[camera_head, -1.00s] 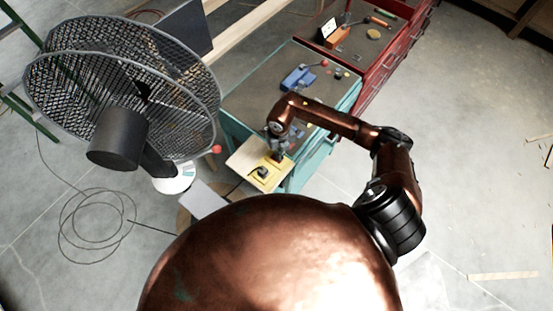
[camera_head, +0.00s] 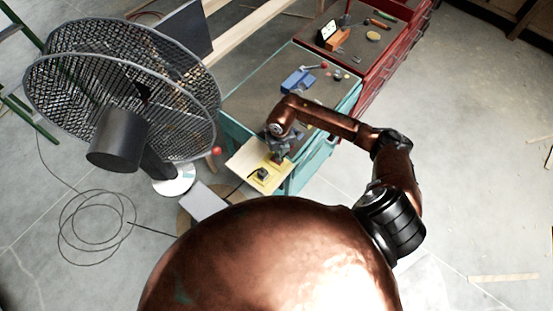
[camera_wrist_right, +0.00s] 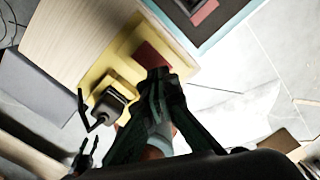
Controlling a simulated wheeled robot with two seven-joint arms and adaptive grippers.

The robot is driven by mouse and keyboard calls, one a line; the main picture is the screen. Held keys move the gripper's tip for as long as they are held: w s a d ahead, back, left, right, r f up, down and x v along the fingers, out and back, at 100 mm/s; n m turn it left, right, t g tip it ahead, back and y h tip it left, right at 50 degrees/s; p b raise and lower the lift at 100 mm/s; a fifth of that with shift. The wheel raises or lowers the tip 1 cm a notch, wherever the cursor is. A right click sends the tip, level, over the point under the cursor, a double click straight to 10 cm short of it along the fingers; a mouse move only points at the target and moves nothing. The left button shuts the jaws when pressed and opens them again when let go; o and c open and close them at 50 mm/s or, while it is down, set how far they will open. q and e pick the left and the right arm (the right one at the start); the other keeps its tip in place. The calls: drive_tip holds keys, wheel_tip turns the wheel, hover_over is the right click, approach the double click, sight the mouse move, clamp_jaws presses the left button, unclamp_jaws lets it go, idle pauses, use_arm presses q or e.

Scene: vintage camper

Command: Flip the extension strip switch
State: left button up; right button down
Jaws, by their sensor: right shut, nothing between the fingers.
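The yellow extension strip (camera_head: 270,165) lies on a pale wooden board at the near end of the teal cabinet. A black plug (camera_head: 261,174) sits on it. In the right wrist view the strip (camera_wrist_right: 122,68) carries the black plug (camera_wrist_right: 111,100) and a red switch (camera_wrist_right: 151,57). My right gripper (camera_head: 278,156) is over the strip, shut and empty. In the wrist view its fingertips (camera_wrist_right: 160,76) are at the red switch's near edge and cover part of it; I cannot tell whether they touch. My left gripper is not in the head view.
A large grey fan (camera_head: 118,95) stands left of the board (camera_head: 246,160). A cable (camera_head: 90,228) lies coiled on the floor. A blue vise (camera_head: 298,80) and small items are on the teal cabinet (camera_head: 255,95). A red cabinet (camera_head: 385,60) stands behind it. The floor at right is mostly clear.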

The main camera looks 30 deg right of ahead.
drive_tip(key=shift+f+b, duration=0.85)
drive_tip(key=shift+f, duration=0.25)
idle(0.8)
drive_tip(key=shift+r, duration=0.1)
drive_tip(key=shift+r+p, duration=2.15)
drive_tip(key=shift+r, duration=1.3)
drive_tip(key=shift+f, duration=0.1)
